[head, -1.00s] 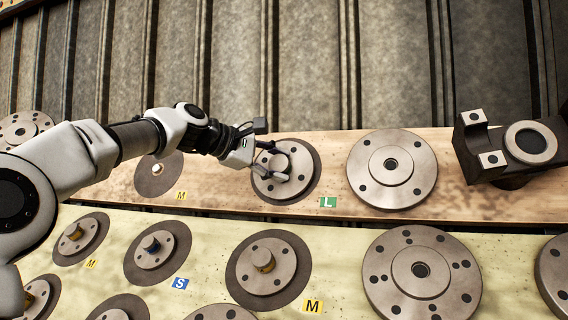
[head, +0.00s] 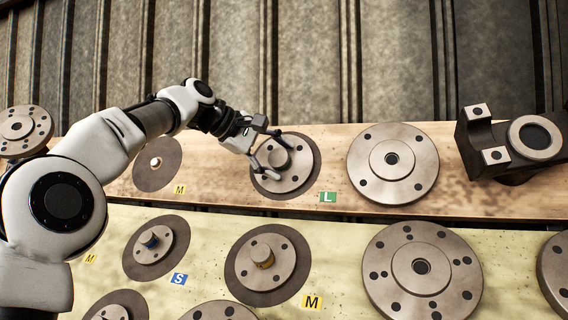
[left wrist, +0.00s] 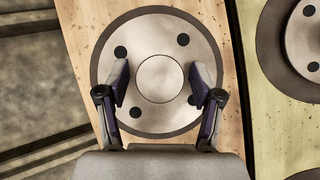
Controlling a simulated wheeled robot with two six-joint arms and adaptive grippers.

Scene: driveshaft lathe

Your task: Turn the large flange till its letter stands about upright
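The large flange (head: 296,172) is a round grey steel disc with a raised hub (head: 279,158) and several dark holes. It lies on a dark round pad beside a green L label (head: 328,197). My left gripper (head: 269,153) is over the flange, its fingers spread on either side of the hub. In the left wrist view, the gripper (left wrist: 160,75) is open, with the flange's plain hub (left wrist: 161,79) between the fingers and narrow gaps beside it. I see no letter on the flange's face; the fingers hide part of it. My right gripper is not in view.
A bare flange (head: 409,193) lies to the right, then a dark clamp block (head: 500,143). The front yellow board (head: 335,235) carries several more flanges. A ribbed metal wall (head: 315,60) stands behind.

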